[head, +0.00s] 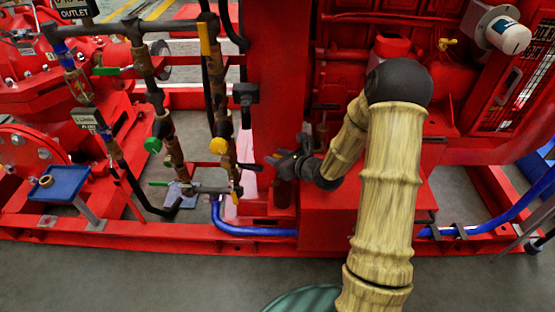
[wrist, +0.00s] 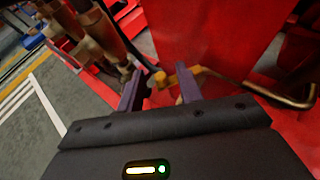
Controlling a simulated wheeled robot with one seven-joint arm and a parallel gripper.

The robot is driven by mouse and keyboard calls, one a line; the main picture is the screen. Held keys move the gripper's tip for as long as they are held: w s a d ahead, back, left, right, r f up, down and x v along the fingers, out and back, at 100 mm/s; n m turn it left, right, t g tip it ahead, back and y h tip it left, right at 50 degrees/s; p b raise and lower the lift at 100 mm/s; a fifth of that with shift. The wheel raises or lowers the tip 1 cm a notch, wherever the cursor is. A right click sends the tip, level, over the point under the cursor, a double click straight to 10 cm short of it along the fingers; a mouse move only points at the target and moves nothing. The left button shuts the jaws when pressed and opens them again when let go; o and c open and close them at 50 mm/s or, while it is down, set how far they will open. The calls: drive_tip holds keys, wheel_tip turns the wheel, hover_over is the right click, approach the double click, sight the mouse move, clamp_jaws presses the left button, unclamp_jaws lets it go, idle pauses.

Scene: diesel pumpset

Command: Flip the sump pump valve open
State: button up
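No readable label in view names the sump pump valve, so I cannot tell for sure which valve it is. A small valve with a yellow part (wrist: 160,78) and a brass-coloured lever or rod (wrist: 235,84) lies just beyond my fingertips in the wrist view. In the head view a brass-coloured lever (head: 249,166) sticks out right of the vertical pipe, just left of my gripper (head: 274,160). My gripper (wrist: 158,88) is open, its two dark fingers apart. The yellow part shows between them; contact cannot be told.
The pipes carry a green knob (head: 153,145), a yellow knob (head: 217,146) and a low green handle (head: 158,183). A red upright panel (head: 268,90) stands behind my gripper. A blue hose (head: 250,231) runs low along the red base frame. Grey floor lies in front.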

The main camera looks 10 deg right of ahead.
drive_tip(key=shift+w+a, duration=0.1)
clamp_jaws()
drive_tip(key=shift+y+p, duration=0.3)
drive_tip(key=n+g+y+p, duration=0.1)
drive_tip(key=d+n+g+y+p, duration=0.1)
drive_tip(key=p, duration=0.1)
drive_tip(key=n+y+p, duration=0.1)
drive_tip(key=p, duration=0.1)
drive_tip(key=shift+s+d+r+n+g, duration=0.25)
drive_tip(key=shift+s+d+n+g, duration=0.05)
drive_tip(key=shift+d+n+g, duration=0.1)
drive_tip(key=p, duration=0.1)
drive_tip(key=n+g+y+p, duration=0.1)
drive_tip(key=shift+s+d+n+g+p, duration=0.1)
drive_tip(key=shift+d+n+g+p, duration=0.2)
drive_tip(key=shift+d+p, duration=0.1)
drive_tip(key=shift+d+f+n+g+y+p, duration=0.2)
drive_tip(key=shift+n+g+y+p, duration=0.2)
drive_tip(key=shift+n+g+p, duration=0.25)
